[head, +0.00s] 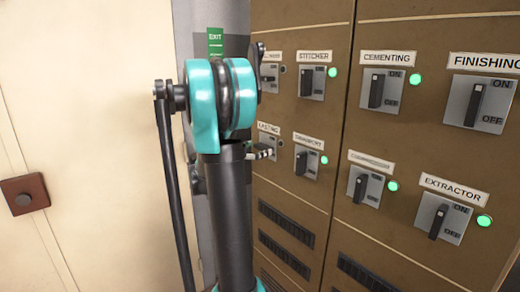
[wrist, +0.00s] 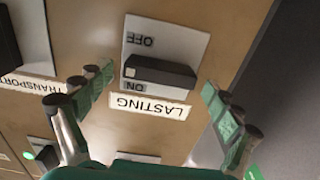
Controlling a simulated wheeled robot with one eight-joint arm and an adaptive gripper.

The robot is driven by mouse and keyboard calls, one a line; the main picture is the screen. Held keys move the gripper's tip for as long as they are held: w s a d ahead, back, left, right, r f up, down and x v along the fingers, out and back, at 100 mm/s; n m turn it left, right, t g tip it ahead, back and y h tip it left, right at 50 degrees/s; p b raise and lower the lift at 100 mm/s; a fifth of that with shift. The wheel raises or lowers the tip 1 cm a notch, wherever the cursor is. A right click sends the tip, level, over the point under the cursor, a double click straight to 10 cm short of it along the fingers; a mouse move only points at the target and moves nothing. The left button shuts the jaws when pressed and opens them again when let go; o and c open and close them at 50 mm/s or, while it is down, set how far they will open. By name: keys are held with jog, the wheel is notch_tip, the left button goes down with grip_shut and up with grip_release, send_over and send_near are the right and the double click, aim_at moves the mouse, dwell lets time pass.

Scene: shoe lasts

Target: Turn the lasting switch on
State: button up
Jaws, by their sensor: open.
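The lasting switch (wrist: 165,72) is a light plate with a black bar handle, upside down in the wrist view. The handle lies crosswise between OFF above and ON below. The LASTING label (wrist: 150,106) is just beneath the plate. My gripper (wrist: 157,82) is open, with green-padded fingers to the left and right of the handle, apart from it and empty. In the head view, my gripper (head: 262,152) is at the panel beneath the LASTING label (head: 268,128); it and my arm hide most of that switch.
The transport switch (wrist: 25,38) is close beside my left finger; in the head view it (head: 305,162) shows a green lamp. More labelled switches, such as stitcher (head: 312,82) and cementing (head: 382,90), are nearby. The grey wall (wrist: 280,90) lies beside my right finger.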

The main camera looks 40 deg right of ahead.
jog(key=shift+d, duration=0.45)
jog(key=c, duration=1.1)
jog(key=shift+c, duration=0.2)
